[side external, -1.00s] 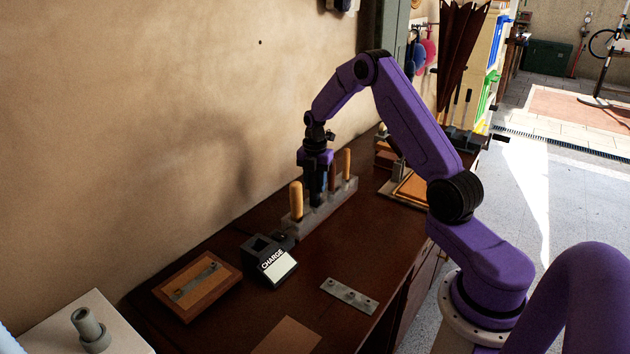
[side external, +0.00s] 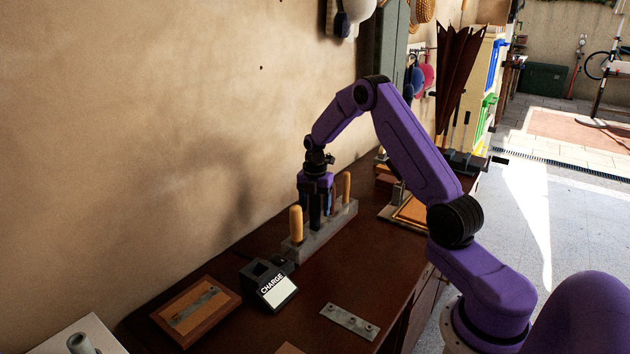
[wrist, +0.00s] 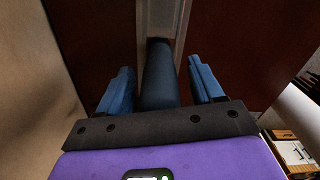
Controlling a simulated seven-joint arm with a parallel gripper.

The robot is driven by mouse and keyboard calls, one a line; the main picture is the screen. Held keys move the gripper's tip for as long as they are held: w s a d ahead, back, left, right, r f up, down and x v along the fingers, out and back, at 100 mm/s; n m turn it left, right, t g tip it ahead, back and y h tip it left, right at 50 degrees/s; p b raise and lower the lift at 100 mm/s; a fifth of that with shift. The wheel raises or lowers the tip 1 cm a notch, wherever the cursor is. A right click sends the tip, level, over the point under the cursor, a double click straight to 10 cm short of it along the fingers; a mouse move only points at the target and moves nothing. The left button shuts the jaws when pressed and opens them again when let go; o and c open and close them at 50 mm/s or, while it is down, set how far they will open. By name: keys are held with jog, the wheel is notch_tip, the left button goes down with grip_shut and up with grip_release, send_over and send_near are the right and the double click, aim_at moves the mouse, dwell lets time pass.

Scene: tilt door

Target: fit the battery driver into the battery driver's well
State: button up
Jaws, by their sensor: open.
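A dark cylindrical handle, which looks like the battery driver (wrist: 160,78), stands between my fingers in the wrist view. Its far end is over the grey rack (wrist: 160,15). My gripper (wrist: 162,85) is open, with a gap between each blue finger and the handle. In the side view my gripper (side external: 320,215) points down over the middle of the rack (side external: 318,242) and mostly hides the handle. A black charger marked CHARGE (side external: 270,284), with a hollow in its top, stands in front of the rack. I cannot tell for certain which opening is the driver's well.
Wooden-handled tools stand in the rack on both sides of my gripper, one near (side external: 296,224) and one far (side external: 347,186). A wooden board with a metal strip (side external: 195,310) and a drilled metal plate (side external: 349,322) lie on the bench. The wall runs close behind the rack.

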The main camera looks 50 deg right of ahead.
notch_tip(320, 180, up, 16)
jog(key=shift+r, duration=0.25)
dwell(0.5)
jog(key=s+a+r+m, duration=0.1)
jog(key=s+a, duration=0.3)
jog(key=a, duration=0.4)
jog(key=s+a+m, duration=0.2)
jog(key=s+a, duration=0.3)
jog(key=a, duration=0.3)
jog(key=s+a+r+m, duration=0.1)
jog(key=s+a, duration=0.3)
jog(key=a, duration=0.5)
jog(key=s+a+f+m, duration=0.1)
jog(key=s+f+m, duration=0.1)
jog(key=s, duration=0.9)
jog(key=s+a+f+m, duration=0.1)
jog(key=s+m, duration=0.1)
jog(key=s, duration=1)
jog(key=shift+a+f, duration=0.2)
jog(key=shift+f, duration=0.2)
